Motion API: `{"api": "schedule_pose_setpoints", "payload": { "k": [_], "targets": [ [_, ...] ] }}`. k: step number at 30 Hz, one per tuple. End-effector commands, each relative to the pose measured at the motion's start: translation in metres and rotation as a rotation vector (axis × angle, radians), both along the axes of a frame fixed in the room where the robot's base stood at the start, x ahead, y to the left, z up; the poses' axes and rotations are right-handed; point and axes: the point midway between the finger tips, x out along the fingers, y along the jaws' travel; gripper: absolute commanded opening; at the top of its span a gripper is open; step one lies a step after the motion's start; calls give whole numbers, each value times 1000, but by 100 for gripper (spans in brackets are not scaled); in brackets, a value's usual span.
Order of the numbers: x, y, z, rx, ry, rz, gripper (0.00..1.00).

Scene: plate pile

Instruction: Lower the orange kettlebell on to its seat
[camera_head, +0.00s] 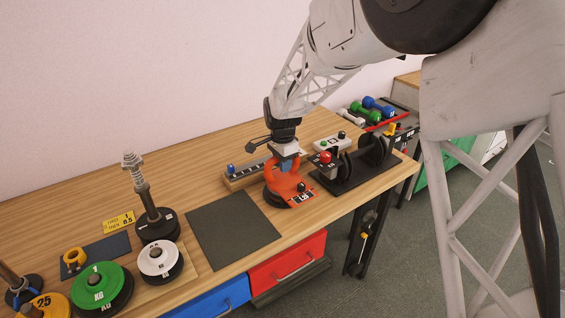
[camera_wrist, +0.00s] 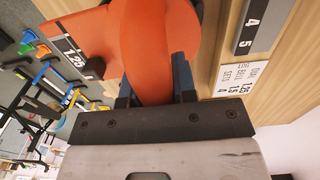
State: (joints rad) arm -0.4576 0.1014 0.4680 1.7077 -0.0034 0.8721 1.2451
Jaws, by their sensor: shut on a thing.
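The orange kettlebell (camera_head: 271,177) is under my gripper (camera_head: 286,163), right of the table's middle. My gripper is shut on its curved orange handle; in the wrist view the handle (camera_wrist: 150,60) passes between the two dark fingers of the gripper (camera_wrist: 155,85). A flat orange part with a white and black label (camera_head: 303,196) reaches to the right; in the wrist view its label (camera_wrist: 72,58) reads 1.25. A black round shape (camera_head: 277,201) shows under the orange; I cannot tell whether it is the seat or whether the kettlebell touches it.
A dark square mat (camera_head: 232,232) lies bare at the left. A numbered dark rail (camera_head: 245,172) is close behind. Weight plates, green (camera_head: 95,278) and white (camera_head: 157,258), and a post (camera_head: 135,175) stand far left.

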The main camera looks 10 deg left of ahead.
Motion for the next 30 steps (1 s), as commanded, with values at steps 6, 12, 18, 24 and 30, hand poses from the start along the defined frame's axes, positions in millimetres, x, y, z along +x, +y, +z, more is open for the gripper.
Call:
{"api": "schedule_pose_setpoints", "payload": {
  "k": [6, 12, 18, 24, 30],
  "targets": [
    [1, 0, 2, 1, -2, 0, 0],
    [1, 0, 1, 1, -2, 0, 47],
    [0, 0, 0, 1, -1, 0, 56],
    [0, 0, 0, -1, 1, 0, 56],
    [0, 0, 12, 0, 0, 0, 56]
  ]
}}
